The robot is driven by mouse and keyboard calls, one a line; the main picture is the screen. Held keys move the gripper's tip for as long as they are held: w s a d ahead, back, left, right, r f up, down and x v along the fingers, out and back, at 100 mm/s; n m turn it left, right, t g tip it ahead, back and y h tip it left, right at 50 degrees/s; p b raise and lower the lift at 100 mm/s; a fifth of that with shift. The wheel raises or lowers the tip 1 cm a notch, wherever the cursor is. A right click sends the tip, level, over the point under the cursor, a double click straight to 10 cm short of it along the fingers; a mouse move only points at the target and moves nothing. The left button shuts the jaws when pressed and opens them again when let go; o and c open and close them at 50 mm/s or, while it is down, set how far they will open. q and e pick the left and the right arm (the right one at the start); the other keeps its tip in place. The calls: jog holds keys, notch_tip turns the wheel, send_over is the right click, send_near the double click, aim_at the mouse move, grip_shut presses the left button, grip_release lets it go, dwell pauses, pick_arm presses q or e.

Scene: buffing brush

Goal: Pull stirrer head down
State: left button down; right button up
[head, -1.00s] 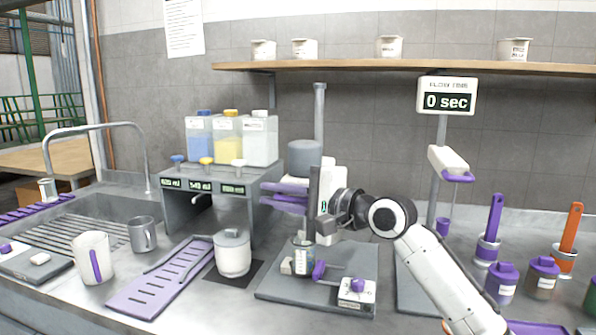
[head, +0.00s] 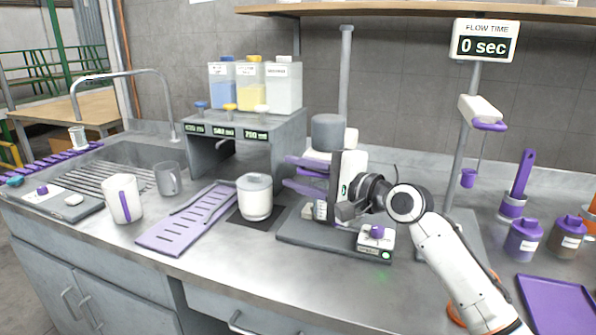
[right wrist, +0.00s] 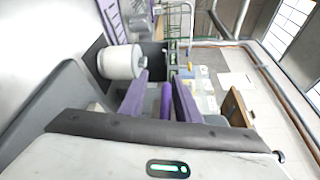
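The stirrer head, a grey motor (head: 328,132) with a white housing, sits on a metal post (head: 346,80) above a grey base (head: 300,234). My right gripper (head: 292,174) has a white body and purple fingers pointing left, in front of the stirrer head. In the right wrist view its fingers (right wrist: 160,90) stand apart, either side of a purple bar (right wrist: 166,102); a gap shows beside the bar, and contact is unclear. My left gripper is not in view.
A control box (head: 376,238) with a purple knob and a lit green light sits on the base's front right. A white lidded pot (head: 255,198) and a purple slotted rack (head: 185,228) lie left. A flow-time stand (head: 460,150) rises right.

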jog(key=shift+d, duration=0.15)
jog(key=shift+s+d, duration=0.2)
jog(key=shift+d, duration=0.05)
jog(key=v, duration=0.9)
jog(key=shift+s, duration=0.25)
jog(key=shift+d+r, duration=0.1)
dwell(0.8)
